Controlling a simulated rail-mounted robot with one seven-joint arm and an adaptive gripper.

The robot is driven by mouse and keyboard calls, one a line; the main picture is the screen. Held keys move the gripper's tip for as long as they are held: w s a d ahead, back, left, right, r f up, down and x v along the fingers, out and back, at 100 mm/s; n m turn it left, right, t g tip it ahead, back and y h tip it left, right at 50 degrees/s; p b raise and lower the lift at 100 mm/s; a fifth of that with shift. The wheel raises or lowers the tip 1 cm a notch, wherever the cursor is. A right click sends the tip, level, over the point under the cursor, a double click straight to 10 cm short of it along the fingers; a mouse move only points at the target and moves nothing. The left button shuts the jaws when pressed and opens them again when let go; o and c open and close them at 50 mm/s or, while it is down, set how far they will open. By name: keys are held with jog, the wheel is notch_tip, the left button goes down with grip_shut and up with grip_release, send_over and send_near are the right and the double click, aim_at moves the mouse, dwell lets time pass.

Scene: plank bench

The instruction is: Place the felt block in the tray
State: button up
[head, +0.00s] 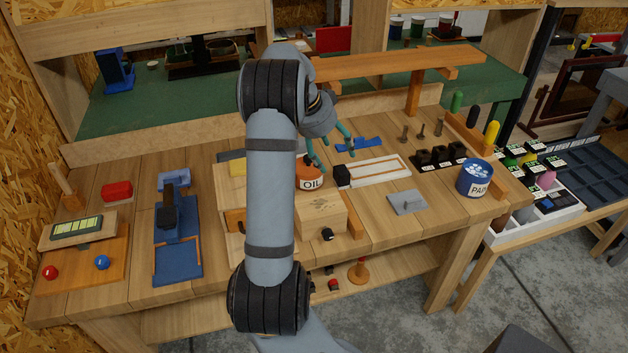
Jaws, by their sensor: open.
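My gripper (334,159) hangs over the middle of the bench with its teal fingers spread apart and nothing visible between them. A small dark block (342,176) sits at the left end of a shallow white tray (405,170) with wooden strips inside; I cannot tell whether it is inside or against the end. A red block (117,190) lies at the left of the bench. No label shows which block is the felt one. The gripper is above and just left of the white tray.
An orange oil can (310,183) stands below the fingers, beside a wooden box (320,212) with a black knob. A blue paint can (475,178) stands at the right. A grey plate (407,202) lies in front of the tray. A raised wooden shelf (400,62) spans behind.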

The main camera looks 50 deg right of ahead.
aim_at(341, 170)
jog(key=x, duration=0.4)
jog(key=shift+w+f, duration=0.1)
jog(key=shift+f, duration=0.05)
jog(key=shift+d+f+p, duration=0.15)
jog(key=shift+f+p, duration=0.1)
jog(key=shift+p, duration=0.2)
jog(key=p+x, duration=0.1)
jog(key=x, duration=0.3)
jog(key=shift+d+f, duration=0.2)
jog(key=shift+c, duration=1.2)
jog(key=c, duration=1.1)
jog(key=shift+r, duration=0.15)
jog(key=shift+c, duration=0.2)
